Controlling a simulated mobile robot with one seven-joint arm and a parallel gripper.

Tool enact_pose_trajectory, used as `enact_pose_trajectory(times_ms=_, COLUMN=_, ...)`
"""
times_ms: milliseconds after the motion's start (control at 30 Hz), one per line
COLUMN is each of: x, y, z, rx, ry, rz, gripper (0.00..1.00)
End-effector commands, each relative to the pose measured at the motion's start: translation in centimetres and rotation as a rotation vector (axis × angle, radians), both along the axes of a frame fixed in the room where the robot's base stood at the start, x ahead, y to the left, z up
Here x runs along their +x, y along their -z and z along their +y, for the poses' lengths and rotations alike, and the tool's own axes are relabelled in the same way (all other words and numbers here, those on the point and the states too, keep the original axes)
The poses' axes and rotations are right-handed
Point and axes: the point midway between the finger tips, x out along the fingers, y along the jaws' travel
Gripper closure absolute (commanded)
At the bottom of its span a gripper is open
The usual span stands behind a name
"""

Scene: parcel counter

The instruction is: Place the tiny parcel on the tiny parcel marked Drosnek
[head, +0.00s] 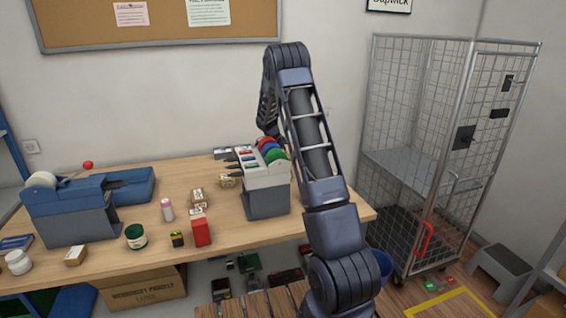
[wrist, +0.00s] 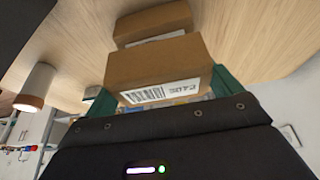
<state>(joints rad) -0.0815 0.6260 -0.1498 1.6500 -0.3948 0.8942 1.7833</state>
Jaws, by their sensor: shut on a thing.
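My gripper (wrist: 165,88) is shut on a small brown parcel (wrist: 155,66), with a green finger on either side. The held parcel has a white label with a barcode and a number on its near face. Another small brown parcel (wrist: 155,22) with a pale label shows just beyond it, partly hidden by it. I cannot read the name Drosnek on any parcel.
A grey rack with coloured rolls (head: 267,200) stands close by on the counter (head: 120,220). A pink-and-white bottle (head: 167,209), a red box (head: 201,231) and a green jar (head: 136,236) stand towards the front. A blue-grey tape machine (head: 70,215) is at left. A wire cage (head: 430,150) stands right.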

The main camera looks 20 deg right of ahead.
Motion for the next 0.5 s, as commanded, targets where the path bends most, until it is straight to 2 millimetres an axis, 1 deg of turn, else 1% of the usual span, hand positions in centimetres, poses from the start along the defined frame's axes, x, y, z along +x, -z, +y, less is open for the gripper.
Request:
enact_pose_trajectory(times_ms=33, x=0.0, y=0.9, z=0.0, rx=0.000, ry=0.000, rz=0.003, gripper=0.37)
enact_pose_trajectory(times_ms=167, x=0.0, y=2.2, z=0.0, rx=0.000, ry=-0.001, rz=0.000, gripper=0.37)
enact_pose_trajectory(times_ms=500, x=0.0, y=2.4, z=0.0, rx=0.000, ry=0.000, rz=0.000, gripper=0.37)
